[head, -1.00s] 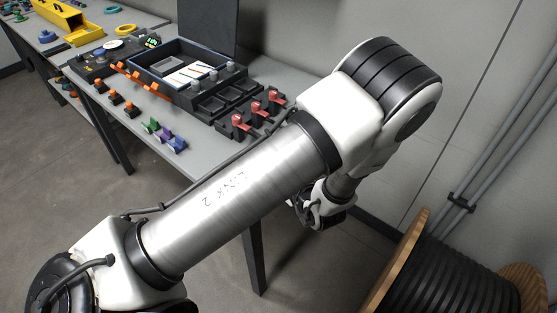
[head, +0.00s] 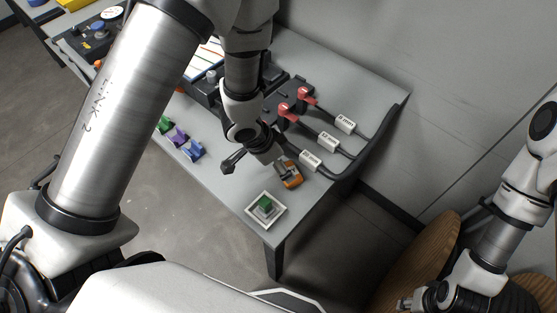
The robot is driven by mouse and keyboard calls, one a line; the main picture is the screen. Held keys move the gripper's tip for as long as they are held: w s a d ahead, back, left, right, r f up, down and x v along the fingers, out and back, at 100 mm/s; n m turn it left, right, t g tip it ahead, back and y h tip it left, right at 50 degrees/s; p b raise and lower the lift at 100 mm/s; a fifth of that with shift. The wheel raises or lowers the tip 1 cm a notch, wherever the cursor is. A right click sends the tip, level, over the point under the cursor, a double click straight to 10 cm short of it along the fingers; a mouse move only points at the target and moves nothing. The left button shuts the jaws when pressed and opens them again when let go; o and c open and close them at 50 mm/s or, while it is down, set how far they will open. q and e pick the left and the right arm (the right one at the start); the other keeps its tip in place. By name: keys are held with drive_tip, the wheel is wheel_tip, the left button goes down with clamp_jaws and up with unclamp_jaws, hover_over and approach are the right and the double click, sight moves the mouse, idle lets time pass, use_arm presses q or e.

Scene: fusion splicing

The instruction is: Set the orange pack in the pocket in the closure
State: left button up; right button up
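The orange pack (head: 289,174) lies near the right edge of the grey table, beside cable labels. My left gripper (head: 256,166) is over the table with its fingers spread wide. One dark finger points out to the left, and the other side is close to the pack; I cannot tell whether it touches. Nothing shows between the fingers. The closure (head: 208,50) is a dark box with a pale inside, mostly hidden behind my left arm, and its pocket cannot be made out. My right gripper (head: 408,303) is low at the right, small and partly cut off.
Red clamps (head: 287,108) hold dark cables with white labels (head: 311,161). A white square with a green button (head: 265,208) sits at the table's front corner. Green, purple and blue clips (head: 178,137) line the front edge. A wooden cable drum (head: 428,250) stands right.

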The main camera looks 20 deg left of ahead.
sight(293, 171)
use_arm(q)
drive_tip(key=x, duration=0.2)
drive_tip(key=d+x, duration=0.1)
drive_tip(key=x, duration=0.2)
drive_tip(key=shift+d+f+p, duration=0.1)
drive_tip(key=shift+d+p, duration=0.05)
drive_tip(key=shift+p, duration=0.15)
drive_tip(key=shift+w+f, duration=0.25)
drive_tip(key=shift+f, duration=0.15)
drive_tip(key=shift+s+d+r, duration=0.1)
drive_tip(key=c, duration=1.2)
